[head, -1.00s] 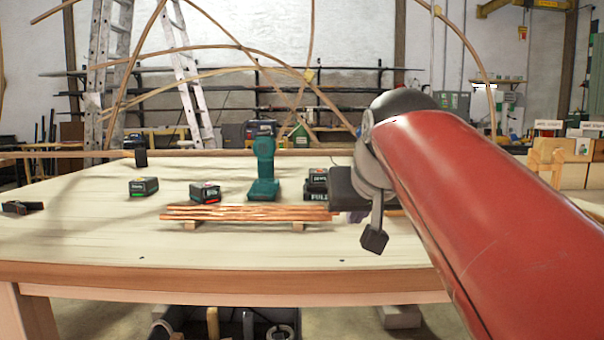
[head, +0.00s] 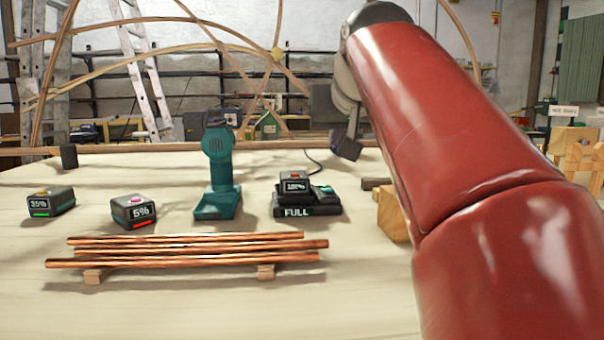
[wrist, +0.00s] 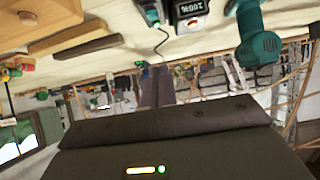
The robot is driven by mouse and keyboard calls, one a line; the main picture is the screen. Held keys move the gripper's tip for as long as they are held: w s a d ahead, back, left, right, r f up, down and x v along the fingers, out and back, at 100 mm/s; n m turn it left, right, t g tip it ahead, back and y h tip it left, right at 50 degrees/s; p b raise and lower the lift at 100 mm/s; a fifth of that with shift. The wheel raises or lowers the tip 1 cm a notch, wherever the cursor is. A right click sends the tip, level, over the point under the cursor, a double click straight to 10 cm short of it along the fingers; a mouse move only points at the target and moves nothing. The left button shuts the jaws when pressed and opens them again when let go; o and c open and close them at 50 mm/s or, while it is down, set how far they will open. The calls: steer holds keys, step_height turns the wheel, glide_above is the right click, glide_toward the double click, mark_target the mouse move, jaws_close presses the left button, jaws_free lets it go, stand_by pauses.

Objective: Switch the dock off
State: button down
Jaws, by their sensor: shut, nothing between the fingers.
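The dock (head: 308,210) is a black charger on the bench, its front reading FULL. A battery showing 100% (head: 294,183) sits in it. A small green part (head: 326,190) shows on the dock's right side; whether it is a switch I cannot tell. In the wrist view the dock (wrist: 150,12) is cut by the top edge, with a green light. My gripper (head: 346,146) is above and behind the dock, to its right, apart from it. Its fingers (wrist: 158,88) are shut and empty in the wrist view.
A teal drill (head: 217,170) stands left of the dock. Batteries reading 5% (head: 134,211) and 35% (head: 50,202) lie further left. Copper rods (head: 190,249) rest on wooden blocks in front. A wooden block (head: 392,214) is right of the dock, partly behind my arm.

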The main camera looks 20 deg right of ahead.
stand_by(0.3)
glide_above(328, 190)
steer(key=f, duration=0.4)
steer(key=w+f+b, duration=0.1)
steer(key=f, duration=0.1)
steer(key=shift+d, duration=0.15)
steer(key=shift+s+a+f+b, duration=0.1)
steer(key=shift+s+f+b, duration=0.25)
steer(key=shift+f, duration=0.25)
steer(key=shift+s+a+f+b, duration=0.1)
steer(key=shift+s+f+b, duration=0.1)
steer(key=shift+s+f, duration=0.3)
steer(key=shift+f, duration=0.6)
steer(key=shift+f, duration=0.1)
steer(key=f+b, duration=0.1)
steer(key=b, duration=0.1)
steer(key=t+b, duration=0.1)
steer(key=b, duration=0.1)
steer(key=shift+s+a+f, duration=0.15)
steer(key=shift+s+f, duration=0.1)
steer(key=shift+f, duration=0.1)
steer(key=shift+r, duration=0.5)
steer(key=shift+r+p, duration=0.1)
steer(key=shift+p, duration=0.25)
steer(key=shift+r+p, duration=0.65)
steer(key=shift+r, duration=0.1)
